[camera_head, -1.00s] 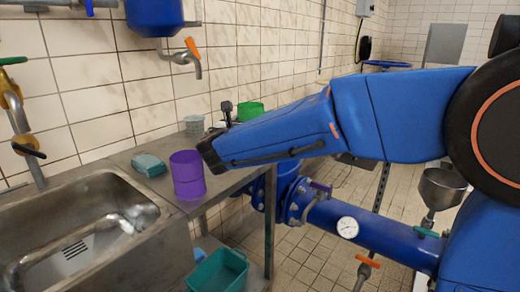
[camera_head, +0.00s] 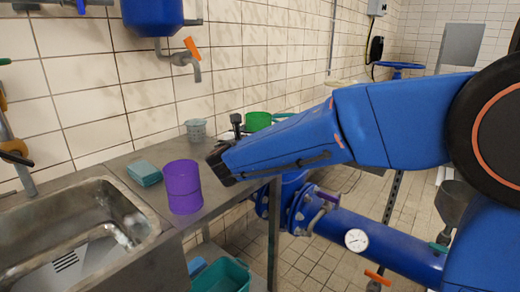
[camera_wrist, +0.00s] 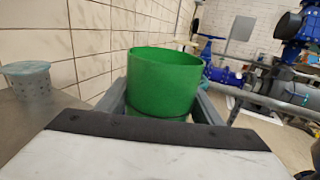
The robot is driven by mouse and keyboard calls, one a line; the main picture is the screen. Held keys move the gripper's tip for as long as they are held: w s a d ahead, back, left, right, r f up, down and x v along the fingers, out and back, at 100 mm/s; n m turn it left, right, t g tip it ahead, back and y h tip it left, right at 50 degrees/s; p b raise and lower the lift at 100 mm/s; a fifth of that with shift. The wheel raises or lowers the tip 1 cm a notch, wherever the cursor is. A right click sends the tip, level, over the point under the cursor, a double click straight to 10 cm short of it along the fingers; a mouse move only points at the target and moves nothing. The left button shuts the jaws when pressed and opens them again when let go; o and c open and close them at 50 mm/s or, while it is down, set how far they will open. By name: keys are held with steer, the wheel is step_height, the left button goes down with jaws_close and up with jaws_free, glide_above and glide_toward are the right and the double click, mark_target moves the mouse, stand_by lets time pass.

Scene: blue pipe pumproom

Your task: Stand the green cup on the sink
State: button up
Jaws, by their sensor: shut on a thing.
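The green cup (camera_wrist: 163,82) is upright between the fingers of my gripper (camera_wrist: 160,112) in the wrist view, and the gripper is shut on it. In the head view the green cup (camera_head: 258,121) shows behind my arm, above the far end of the counter. My gripper (camera_head: 242,125) is mostly hidden there by my wrist. The metal sink (camera_head: 75,235) is at the lower left of the head view, with a basin set into its top. I cannot tell whether the cup touches the counter.
A purple cup (camera_head: 183,187) and a teal sponge (camera_head: 145,173) stand on the counter (camera_head: 222,183) right of the basin. A grey perforated cup (camera_head: 196,130) is near the wall. A teal bin (camera_head: 222,276) is below. A blue pipe with a gauge (camera_head: 357,239) runs at the right.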

steer(key=shift+f, duration=2.75)
steer(key=shift+f, duration=0.15)
steer(key=o, duration=1.3)
steer(key=shift+c, duration=0.2)
